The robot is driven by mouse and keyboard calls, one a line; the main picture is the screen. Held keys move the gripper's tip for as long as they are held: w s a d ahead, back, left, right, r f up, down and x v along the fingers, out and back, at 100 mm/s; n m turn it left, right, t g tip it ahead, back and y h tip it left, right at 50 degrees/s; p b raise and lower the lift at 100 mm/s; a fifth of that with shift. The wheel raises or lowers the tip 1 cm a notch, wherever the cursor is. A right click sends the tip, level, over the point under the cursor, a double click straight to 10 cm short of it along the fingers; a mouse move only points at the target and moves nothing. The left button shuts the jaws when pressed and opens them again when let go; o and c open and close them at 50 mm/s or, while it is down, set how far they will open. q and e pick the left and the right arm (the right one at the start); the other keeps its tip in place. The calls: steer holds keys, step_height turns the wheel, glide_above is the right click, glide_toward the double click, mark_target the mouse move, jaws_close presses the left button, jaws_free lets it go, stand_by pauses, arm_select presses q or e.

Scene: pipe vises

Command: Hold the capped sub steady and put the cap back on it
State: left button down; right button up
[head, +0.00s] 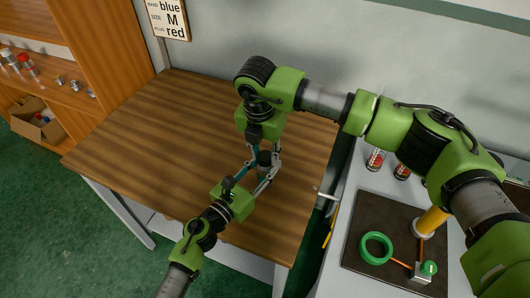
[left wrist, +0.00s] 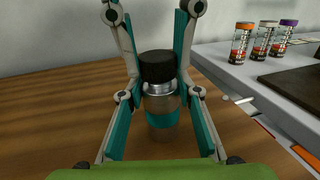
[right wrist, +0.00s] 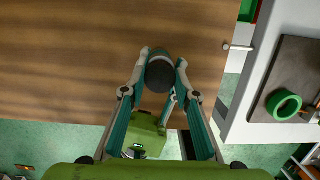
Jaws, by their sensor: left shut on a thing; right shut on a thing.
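The sub (left wrist: 161,105), a silver cylinder with a teal band, stands upright over the wooden table in the left wrist view. The black cap (left wrist: 157,66) sits directly on its top, with no gap visible; whether it is threaded cannot be told. My left gripper (head: 262,170) is shut on the sub's body from the side. My right gripper (head: 264,150) comes down from above, shut on the cap, with its fingers on both sides. In the right wrist view the cap (right wrist: 160,76) shows from above between the fingertips and hides most of the sub.
The wooden table (head: 150,130) is otherwise clear. At the right, a light bench carries a dark mat (head: 365,220) with a green ring (head: 376,248) and a yellow cylinder (head: 430,221). Capped bottles (left wrist: 241,44) stand behind the mat. A sign (head: 168,18) reads band blue, size M, plug red.

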steer(key=shift+s+d+f, duration=0.1)
steer(key=shift+d+f, duration=0.15)
steer(key=shift+f, duration=0.7)
stand_by(0.7)
steer(key=o, duration=0.9)
steer(key=shift+a, duration=0.1)
steer(key=shift+r, duration=0.25)
steer(key=shift+a+r, duration=0.1)
steer(key=shift+r, duration=2.15)
steer(key=shift+c, duration=0.5)
